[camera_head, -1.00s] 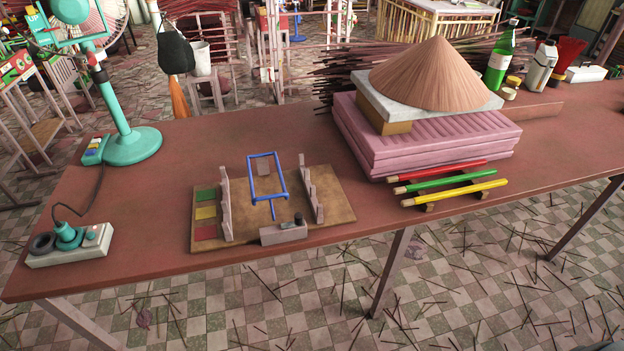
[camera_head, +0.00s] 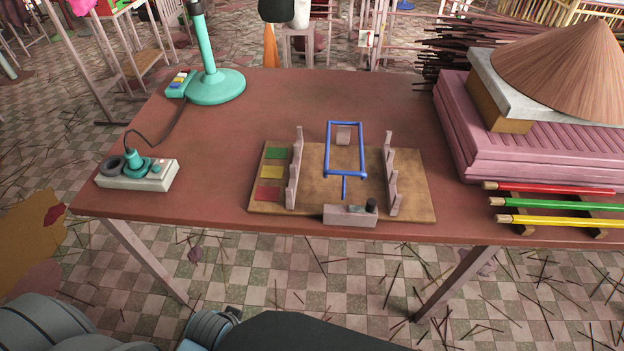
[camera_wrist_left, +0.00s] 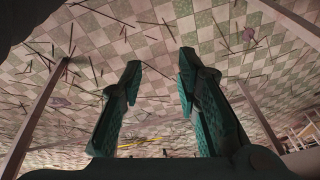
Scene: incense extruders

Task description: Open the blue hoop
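The blue hoop (camera_head: 329,150) is a rectangular frame with a short handle pointing toward the table's front edge. It sits on a tan board (camera_head: 423,205) between two notched grey racks, the left rack (camera_head: 294,170) and the right rack (camera_head: 391,177). A grey block (camera_head: 349,216) with a dark knob stands at the board's front edge, by the hoop's handle. My left gripper (camera_wrist_left: 158,75) shows in the left wrist view with its two fingers apart and nothing between them, facing the tiled floor. No gripper fingers show in the head view.
A power strip (camera_head: 150,178) and a teal fan stand (camera_head: 215,88) are on the left of the table (camera_head: 220,150). Pink stacked slabs (camera_head: 470,150) with a conical straw pile (camera_head: 570,75) and coloured sticks (camera_head: 560,204) are on the right. Bare tabletop surrounds the board.

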